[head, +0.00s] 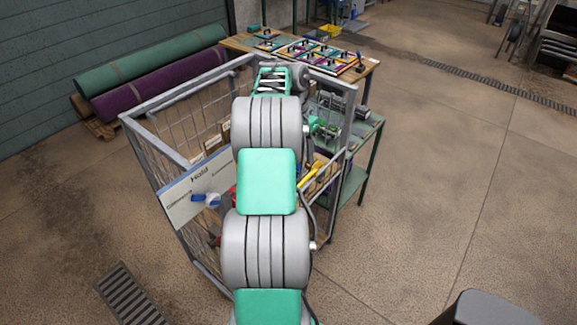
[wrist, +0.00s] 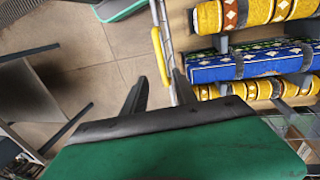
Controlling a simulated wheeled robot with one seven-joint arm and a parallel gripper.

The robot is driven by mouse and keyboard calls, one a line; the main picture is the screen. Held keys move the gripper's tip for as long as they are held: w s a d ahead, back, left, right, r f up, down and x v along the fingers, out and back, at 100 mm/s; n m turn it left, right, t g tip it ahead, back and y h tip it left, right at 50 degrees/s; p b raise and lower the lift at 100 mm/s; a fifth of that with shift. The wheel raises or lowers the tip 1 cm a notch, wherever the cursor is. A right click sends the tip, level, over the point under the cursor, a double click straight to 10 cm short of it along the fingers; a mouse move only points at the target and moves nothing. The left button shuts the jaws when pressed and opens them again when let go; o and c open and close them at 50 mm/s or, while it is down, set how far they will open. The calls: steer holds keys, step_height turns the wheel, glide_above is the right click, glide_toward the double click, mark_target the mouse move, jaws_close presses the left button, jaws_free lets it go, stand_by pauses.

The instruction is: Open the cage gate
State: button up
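The cage (head: 150,147) is a grey metal frame with wire mesh, and a sign reading "Hold" (head: 190,195) hangs on its front-left side. A yellow handle (head: 312,173) shows on the cage's right side, just right of my arm. In the wrist view the yellow handle (wrist: 160,55) lies along a grey gate rail (wrist: 169,45). My gripper (wrist: 159,90) has its two dark fingers apart, with the handle's near end in line with the gap between them. I cannot tell whether they touch it. In the head view my arm covers much of the cage and the gripper is not clear.
Green and purple rolls (head: 150,60) lie on a pallet at the back left. A table with colourful frames (head: 310,53) stands behind the cage, and a green bench (head: 365,130) is close on its right. Patterned rolls (wrist: 250,62) show in the wrist view. Right floor is open.

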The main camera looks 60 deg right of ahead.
mark_target(306, 177)
steer(key=f, duration=0.5)
steer(key=s+f, duration=0.1)
steer(key=f, duration=0.1)
steer(key=shift+a+f, duration=0.15)
steer(key=shift+f, duration=0.15)
jaws_close()
stand_by(1.1)
